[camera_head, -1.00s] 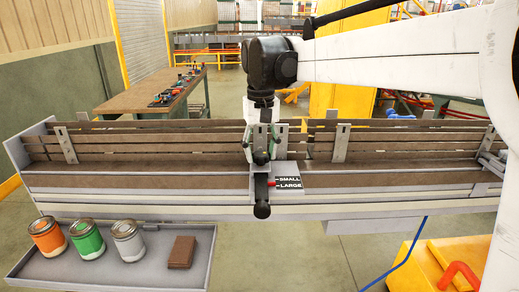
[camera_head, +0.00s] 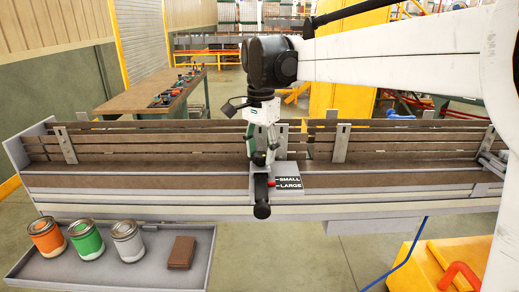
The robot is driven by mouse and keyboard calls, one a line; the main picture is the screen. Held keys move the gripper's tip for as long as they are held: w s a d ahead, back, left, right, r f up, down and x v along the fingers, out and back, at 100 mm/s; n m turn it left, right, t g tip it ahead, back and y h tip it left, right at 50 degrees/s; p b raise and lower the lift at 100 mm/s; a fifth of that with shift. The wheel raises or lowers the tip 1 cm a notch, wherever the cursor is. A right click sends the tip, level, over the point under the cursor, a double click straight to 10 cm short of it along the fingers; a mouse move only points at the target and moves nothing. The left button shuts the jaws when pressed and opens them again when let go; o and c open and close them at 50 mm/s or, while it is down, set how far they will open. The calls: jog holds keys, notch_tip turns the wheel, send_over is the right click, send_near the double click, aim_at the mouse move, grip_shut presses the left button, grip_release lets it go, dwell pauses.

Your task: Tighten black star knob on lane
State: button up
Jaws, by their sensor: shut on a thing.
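My gripper (camera_head: 263,157) points down over the middle of the long lane (camera_head: 130,181), at the bracket just behind the label plate. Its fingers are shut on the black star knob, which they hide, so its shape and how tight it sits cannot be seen. The white plate (camera_head: 303,182) reads SMALL and LARGE and has a red pointer (camera_head: 272,183) beside it. A black handle (camera_head: 261,197) stands out toward the front, just below the fingers.
Slatted rails with upright metal brackets (camera_head: 341,143) run behind the lane. A grey tray (camera_head: 205,243) in front holds orange, green (camera_head: 86,239) and grey cans and brown blocks (camera_head: 181,251). A workbench (camera_head: 150,98) stands at the back left.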

aim_at(261, 154)
jog(key=m, duration=0.5)
jog(key=shift+r+m, duration=0.1)
jog(key=shift+m, duration=2.4)
jog(key=o, duration=1.2)
jog(key=shift+c, duration=0.2)
notch_tip(261, 154, up, 12)
